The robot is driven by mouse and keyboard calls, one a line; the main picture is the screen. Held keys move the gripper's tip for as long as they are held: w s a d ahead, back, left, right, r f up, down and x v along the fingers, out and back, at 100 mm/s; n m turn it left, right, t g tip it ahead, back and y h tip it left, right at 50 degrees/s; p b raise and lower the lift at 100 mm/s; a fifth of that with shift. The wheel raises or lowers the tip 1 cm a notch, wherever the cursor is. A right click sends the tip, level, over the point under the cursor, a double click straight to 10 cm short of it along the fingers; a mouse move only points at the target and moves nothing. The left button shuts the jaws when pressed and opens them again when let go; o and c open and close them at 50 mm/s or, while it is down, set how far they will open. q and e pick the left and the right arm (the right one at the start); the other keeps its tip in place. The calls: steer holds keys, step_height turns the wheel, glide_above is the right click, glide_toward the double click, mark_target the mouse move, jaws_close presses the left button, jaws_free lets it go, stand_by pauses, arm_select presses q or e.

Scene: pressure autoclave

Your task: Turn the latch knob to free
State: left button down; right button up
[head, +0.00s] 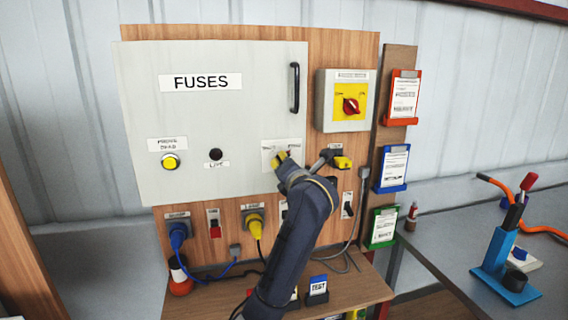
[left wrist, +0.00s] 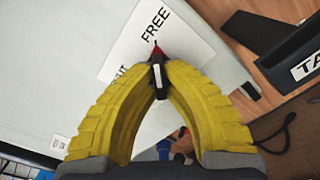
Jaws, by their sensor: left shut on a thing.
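My left gripper (head: 281,158) reaches up to the lower right of the grey fuse-box door (head: 225,115). In the left wrist view its yellow fingers (left wrist: 158,75) meet at their tips on the latch knob (left wrist: 158,80), which is black with a white line and a red tip. The red tip lies over a white label (left wrist: 185,45), close to the word FREE. Another word on the label is partly covered by a finger. In the head view the knob is hidden behind the gripper, and the label (head: 270,148) is partly covered. My right gripper is not in view.
A black door handle (head: 294,88) and a red rotary switch (head: 351,106) on a yellow plate are above and to the right. Plugs with blue (head: 178,236) and yellow (head: 255,226) leads sit below the door. A shelf (head: 350,290) juts out under the board.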

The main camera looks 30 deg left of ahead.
arm_select(q)
steer(key=c, duration=1.5)
jaws_free()
steer(key=v, duration=1.2)
steer(key=shift+s+a, duration=0.1)
